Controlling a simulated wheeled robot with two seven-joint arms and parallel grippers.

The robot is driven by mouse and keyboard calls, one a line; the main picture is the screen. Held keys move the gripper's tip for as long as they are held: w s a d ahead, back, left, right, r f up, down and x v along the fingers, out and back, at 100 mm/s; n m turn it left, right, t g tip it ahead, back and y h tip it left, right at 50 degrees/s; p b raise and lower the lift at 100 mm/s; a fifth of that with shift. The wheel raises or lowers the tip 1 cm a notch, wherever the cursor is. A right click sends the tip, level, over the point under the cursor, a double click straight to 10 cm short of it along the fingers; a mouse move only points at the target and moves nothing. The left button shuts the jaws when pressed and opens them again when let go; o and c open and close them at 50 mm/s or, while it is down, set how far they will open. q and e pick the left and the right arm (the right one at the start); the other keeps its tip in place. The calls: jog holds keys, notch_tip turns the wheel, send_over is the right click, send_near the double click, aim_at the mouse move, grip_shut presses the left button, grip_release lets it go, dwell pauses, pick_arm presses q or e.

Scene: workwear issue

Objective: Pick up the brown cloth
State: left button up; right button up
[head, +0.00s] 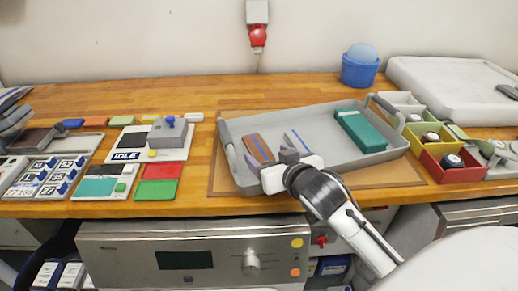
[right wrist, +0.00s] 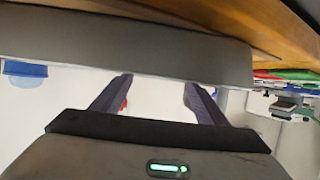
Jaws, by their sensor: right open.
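The brown cloth (head: 259,148) looks like a small folded strip lying near the left end of the grey tray (head: 228,133). My right gripper (head: 269,158) is open and empty at the tray's front left, at the near end of the cloth. Its fingers appear on either side of that end, and I cannot tell how high they are. In the right wrist view the open fingers (right wrist: 157,88) point at a broad grey surface (right wrist: 120,42), apparently the tray's wall; the cloth does not show there. My left gripper is not clearly seen.
A grey-white strip (head: 297,141) and a teal block (head: 360,131) share the tray. Small coloured bins (head: 440,170) stand to its right, and a blue tub (head: 360,72) behind. Panels and coloured pads (head: 158,190) fill the left.

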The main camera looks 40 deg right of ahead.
aim_at(260, 150)
jog(key=shift+x, duration=3.4)
jog(key=shift+f, duration=0.1)
jog(key=c, duration=1.1)
